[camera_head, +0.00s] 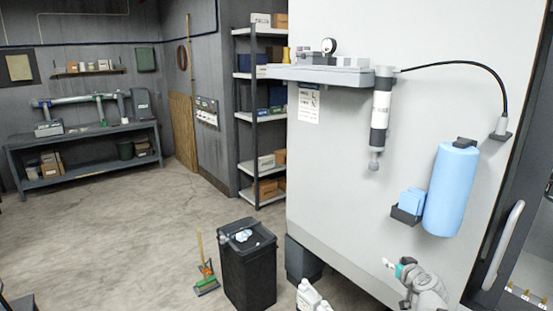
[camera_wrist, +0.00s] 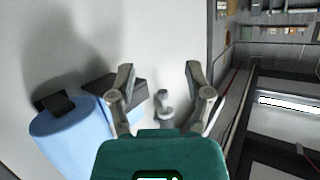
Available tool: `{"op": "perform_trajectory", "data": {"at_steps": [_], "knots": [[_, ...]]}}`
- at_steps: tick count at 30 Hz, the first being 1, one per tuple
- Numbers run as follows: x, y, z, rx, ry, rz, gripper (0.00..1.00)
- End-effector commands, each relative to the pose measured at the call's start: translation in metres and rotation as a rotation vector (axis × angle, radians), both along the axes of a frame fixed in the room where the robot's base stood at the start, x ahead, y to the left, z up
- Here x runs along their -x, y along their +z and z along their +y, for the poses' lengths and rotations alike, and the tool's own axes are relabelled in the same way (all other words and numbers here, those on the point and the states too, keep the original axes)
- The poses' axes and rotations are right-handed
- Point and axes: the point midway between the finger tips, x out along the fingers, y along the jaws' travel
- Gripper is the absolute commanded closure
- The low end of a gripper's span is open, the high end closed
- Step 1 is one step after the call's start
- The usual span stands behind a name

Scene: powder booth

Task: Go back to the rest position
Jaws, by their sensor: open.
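My gripper (camera_head: 388,263) is low at the right of the head view, in front of the white booth wall (camera_head: 340,180). It is below the blue roll (camera_head: 452,190). In the wrist view its two grey fingers (camera_wrist: 159,75) are spread apart over a teal body, with nothing held between them. A small grey fitting (camera_wrist: 162,101) shows behind the gap, apart from the fingers. The blue roll also shows at the left of the wrist view (camera_wrist: 68,140).
Blue cloths (camera_head: 411,200) sit in a dark holder beside the roll. A grey cylinder (camera_head: 381,110) hangs from a wall shelf (camera_head: 325,75), with a black hose to a fitting (camera_head: 502,127). A black bin (camera_head: 248,270) and white bottles (camera_head: 311,297) stand below. Open floor (camera_head: 110,230) lies left.

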Motion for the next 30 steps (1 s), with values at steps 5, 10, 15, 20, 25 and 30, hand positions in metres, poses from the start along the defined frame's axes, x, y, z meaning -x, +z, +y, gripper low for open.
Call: {"op": "perform_trajectory", "data": {"at_steps": [5, 10, 15, 20, 25, 30], "knots": [[0.003, -0.032, 0.073, -0.047, 0.154, 0.199, 0.35], [0.02, -0.063, 0.127, -0.07, 0.242, 0.417, 0.35], [0.047, -0.089, 0.169, -0.067, 0.272, 0.652, 0.35], [0.077, -0.109, 0.197, -0.039, 0.247, 0.872, 0.35], [0.109, -0.12, 0.213, 0.012, 0.166, 1.07, 0.35], [0.129, -0.123, 0.22, 0.055, 0.087, 1.185, 0.35]]}}
